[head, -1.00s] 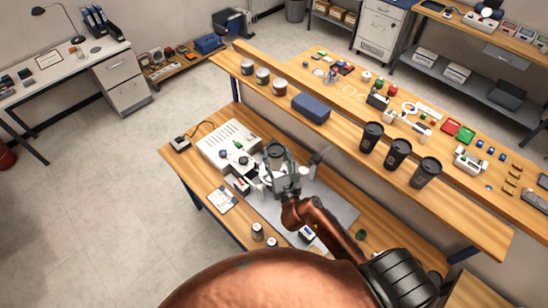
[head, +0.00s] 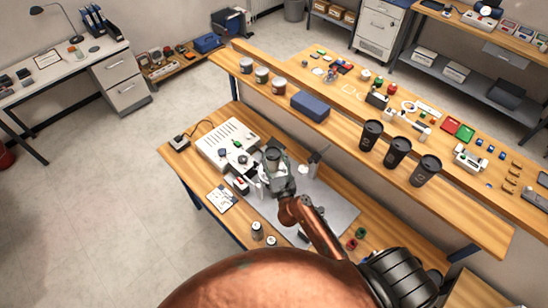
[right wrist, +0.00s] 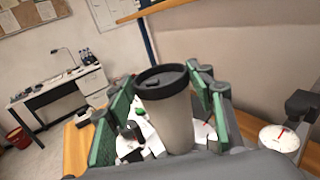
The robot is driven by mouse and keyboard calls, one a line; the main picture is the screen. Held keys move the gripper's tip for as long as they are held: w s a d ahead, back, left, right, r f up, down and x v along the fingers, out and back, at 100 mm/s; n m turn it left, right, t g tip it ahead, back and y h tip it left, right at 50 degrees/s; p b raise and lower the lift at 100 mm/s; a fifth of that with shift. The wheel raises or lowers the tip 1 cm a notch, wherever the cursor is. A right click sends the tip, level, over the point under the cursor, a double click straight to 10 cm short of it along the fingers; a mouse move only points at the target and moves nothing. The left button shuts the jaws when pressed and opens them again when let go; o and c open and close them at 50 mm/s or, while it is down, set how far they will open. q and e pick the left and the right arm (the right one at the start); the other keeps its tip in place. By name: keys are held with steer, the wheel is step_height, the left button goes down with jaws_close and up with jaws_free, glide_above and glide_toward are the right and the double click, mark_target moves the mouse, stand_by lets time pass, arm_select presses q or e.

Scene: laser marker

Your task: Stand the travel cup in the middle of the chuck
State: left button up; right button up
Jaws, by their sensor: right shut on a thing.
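The travel cup (right wrist: 178,118) has a pale grey body and a black lid. It shows upright in the right wrist view. My right gripper (right wrist: 160,92) is shut on its sides with green-padded fingers. In the head view the right gripper (head: 277,172) is over the lower bench beside the white machine (head: 228,140). There the lid (head: 272,154) shows dark at the gripper's far end, and the cup's body is mostly hidden. The chuck is not clearly made out; the gripper and arm cover that area. My left gripper is out of view.
Three dark cups (head: 397,151) stand on the raised shelf (head: 440,212) behind the bench. A grey plate (head: 335,205) lies right of the gripper. Two small cans (head: 257,230) stand near the front edge. A round white piece with red marks (right wrist: 279,139) is right of the gripper.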

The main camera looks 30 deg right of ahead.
steer(key=shift+f, duration=0.1)
steer(key=o, duration=0.8)
steer(key=shift+c, duration=0.2)
arm_select(q)
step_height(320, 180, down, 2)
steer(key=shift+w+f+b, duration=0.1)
steer(key=shift+b, duration=1)
arm_select(e)
steer(key=v, duration=1.2)
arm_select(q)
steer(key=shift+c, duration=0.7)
arm_select(e)
steer(key=shift+c, duration=0.6)
